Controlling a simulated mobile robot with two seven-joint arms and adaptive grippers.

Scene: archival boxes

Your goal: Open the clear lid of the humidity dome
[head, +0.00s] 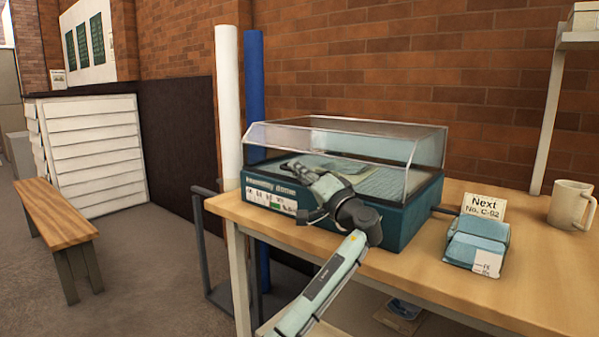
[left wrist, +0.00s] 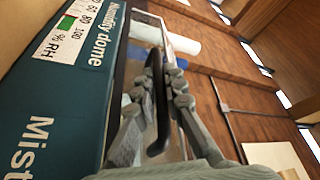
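The humidity dome has a teal base (head: 412,215) and a clear lid (head: 345,138), and stands on the wooden table. The lid looks down on the base. Its front label also shows in the left wrist view (left wrist: 85,40). My left gripper (head: 312,182) is at the dome's front side. In the left wrist view its two fingers (left wrist: 161,62) lie on either side of a black bar-shaped handle (left wrist: 155,148) and look closed on it. The handle is mostly hidden by the gripper in the head view. My right gripper is not in view.
A sign (head: 483,206), a teal packet (head: 477,243) and a mug (head: 571,205) stand on the table (head: 520,290) right of the dome. A white tube (head: 228,100) and a blue tube (head: 255,90) stand upright beyond its left end. A bench (head: 55,215) is far left.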

